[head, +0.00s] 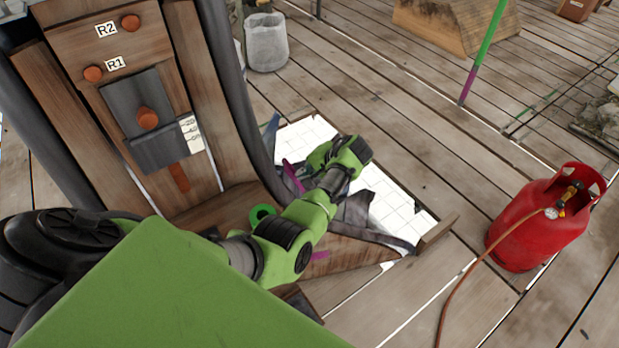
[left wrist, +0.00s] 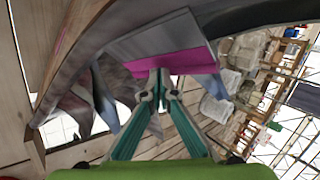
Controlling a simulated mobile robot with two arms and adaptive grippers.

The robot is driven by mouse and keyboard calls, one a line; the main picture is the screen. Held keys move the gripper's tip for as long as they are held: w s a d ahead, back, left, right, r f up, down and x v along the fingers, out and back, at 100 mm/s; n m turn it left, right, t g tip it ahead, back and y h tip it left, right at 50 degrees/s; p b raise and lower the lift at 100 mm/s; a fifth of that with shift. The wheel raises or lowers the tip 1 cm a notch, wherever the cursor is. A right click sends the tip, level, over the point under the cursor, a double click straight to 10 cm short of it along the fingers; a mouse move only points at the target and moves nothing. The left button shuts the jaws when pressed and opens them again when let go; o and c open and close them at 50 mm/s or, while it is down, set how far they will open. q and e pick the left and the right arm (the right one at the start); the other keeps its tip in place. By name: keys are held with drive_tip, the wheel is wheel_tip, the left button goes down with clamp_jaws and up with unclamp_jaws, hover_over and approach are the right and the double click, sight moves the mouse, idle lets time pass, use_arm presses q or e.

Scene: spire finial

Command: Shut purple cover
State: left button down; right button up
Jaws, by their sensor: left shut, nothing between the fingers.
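A purple strip (left wrist: 165,62) runs along the edge of a grey panel (left wrist: 155,38) in the left wrist view. This looks like the purple cover; I cannot tell how far open it is. My left gripper (left wrist: 159,82) is shut and empty, its teal fingers meeting just below the purple strip in the picture. I cannot tell whether the tips touch it. In the head view a small purple piece (head: 292,177) shows beside my green left wrist, which hides much of that area, and the fingertips are not clear. My right gripper is not in view.
A wooden panel with knobs labelled R1 (head: 93,74) and R2 (head: 130,22) stands at left. White tiles (head: 395,205) lie beyond an opening in the plank deck. A red gas cylinder (head: 535,225) with a hose stands right. A grey bucket (head: 267,45) is behind.

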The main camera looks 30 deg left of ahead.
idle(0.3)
use_arm(q)
drive_tip(key=shift+w+a+f+n+g+b, duration=0.1)
drive_tip(key=shift+a+f+n+g+b, duration=0.25)
drive_tip(key=shift+b, duration=0.65)
drive_tip(key=shift+a+r+n+g, duration=0.15)
drive_tip(key=shift+a+n+g, duration=0.1)
drive_tip(key=shift+s+a+r+p, duration=0.1)
drive_tip(key=shift+s+a+p, duration=0.1)
drive_tip(key=shift+a+p, duration=0.2)
drive_tip(key=shift+a+f, duration=0.2)
drive_tip(key=shift+r, duration=0.1)
